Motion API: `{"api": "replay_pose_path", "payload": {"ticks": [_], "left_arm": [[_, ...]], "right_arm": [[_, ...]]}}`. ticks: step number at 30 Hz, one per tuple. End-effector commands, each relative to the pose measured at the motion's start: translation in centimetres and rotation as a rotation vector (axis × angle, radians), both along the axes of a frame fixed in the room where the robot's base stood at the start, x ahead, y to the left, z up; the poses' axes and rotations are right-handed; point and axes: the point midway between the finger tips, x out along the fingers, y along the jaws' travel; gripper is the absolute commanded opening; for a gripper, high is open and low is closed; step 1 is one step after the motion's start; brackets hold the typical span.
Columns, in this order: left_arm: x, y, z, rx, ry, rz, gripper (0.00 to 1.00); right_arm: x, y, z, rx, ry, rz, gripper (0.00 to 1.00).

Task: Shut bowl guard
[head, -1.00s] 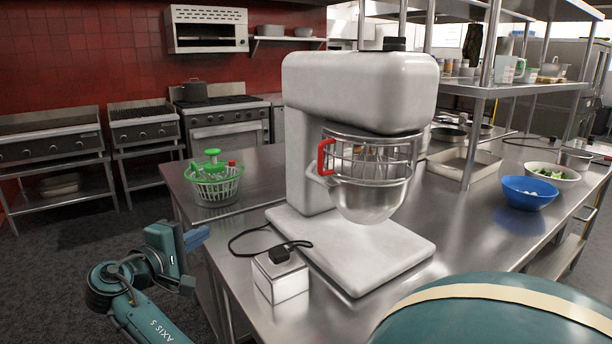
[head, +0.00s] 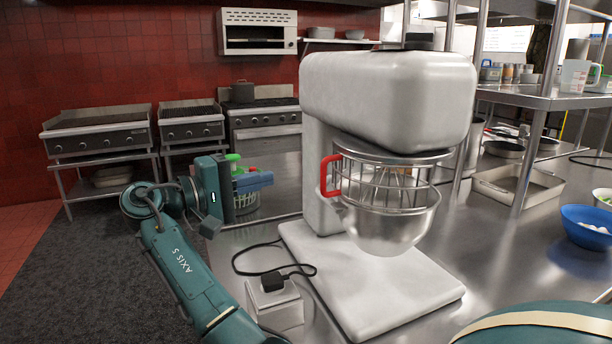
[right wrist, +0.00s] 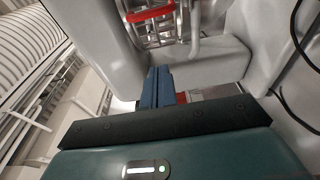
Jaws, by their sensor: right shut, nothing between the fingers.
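The white stand mixer (head: 388,95) stands on the steel table, with a steel bowl (head: 390,232) under its head. The wire bowl guard (head: 385,185) rings the space above the bowl. Its red handle (head: 328,176) is at the left side in the head view. In the right wrist view the guard (right wrist: 160,30) and red handle (right wrist: 150,13) show at the top, beyond the fingers. My right gripper (head: 254,182) is left of the handle, apart from it. Its blue fingers (right wrist: 156,82) are together and empty. My left gripper is not in view.
A white box (head: 274,303) with a black plug and cord sits at the mixer's front left. A green-and-white basket (head: 246,200) is partly hidden behind my right gripper. A blue bowl (head: 586,228) and a steel tray (head: 525,180) are to the right.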

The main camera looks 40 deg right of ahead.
Motion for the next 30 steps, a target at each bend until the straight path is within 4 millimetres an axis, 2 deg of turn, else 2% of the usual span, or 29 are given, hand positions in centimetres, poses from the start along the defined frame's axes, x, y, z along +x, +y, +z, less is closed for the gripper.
{"api": "replay_pose_path", "payload": {"ticks": [5, 16, 18, 22, 30], "left_arm": [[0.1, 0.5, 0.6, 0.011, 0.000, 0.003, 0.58], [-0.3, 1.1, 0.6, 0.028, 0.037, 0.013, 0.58], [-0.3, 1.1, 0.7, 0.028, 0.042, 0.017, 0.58], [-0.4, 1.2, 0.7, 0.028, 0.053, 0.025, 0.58], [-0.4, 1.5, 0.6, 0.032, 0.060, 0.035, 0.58]], "right_arm": [[-0.4, -2.4, 0.2, -0.001, 0.000, -0.004, 0.00], [-1.4, -10.1, 0.2, -0.002, 0.000, -0.002, 0.00], [-2.5, -9.1, 0.1, -0.001, 0.000, 0.003, 0.00], [-3.8, -8.4, 0.1, 0.000, 0.000, 0.001, 0.00], [-4.9, -7.8, 0.0, 0.000, 0.000, 0.001, 0.00]]}}
